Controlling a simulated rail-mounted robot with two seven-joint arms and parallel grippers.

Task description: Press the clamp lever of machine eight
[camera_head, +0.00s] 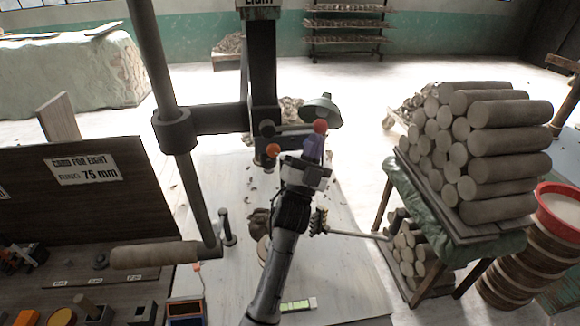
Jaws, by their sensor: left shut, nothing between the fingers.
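Machine eight (262,60) stands at the centre, a dark upright column with a sign reading "EIGHT" at its top, cut by the picture's edge. Three ball knobs show on it: a black knob (267,128), a red knob (320,127) and an orange knob (272,150). Which one belongs to the clamp lever I cannot tell. My left gripper (313,150) is shut and empty, pointing up and away, just below the red knob in the picture. Whether it touches the knob is unclear. My forearm hides part of the machine's lower side. My right gripper is not in view.
A thick grey pole (160,70) with a bracket stands left of the machine. Stacked clay logs (470,145) stand at right.

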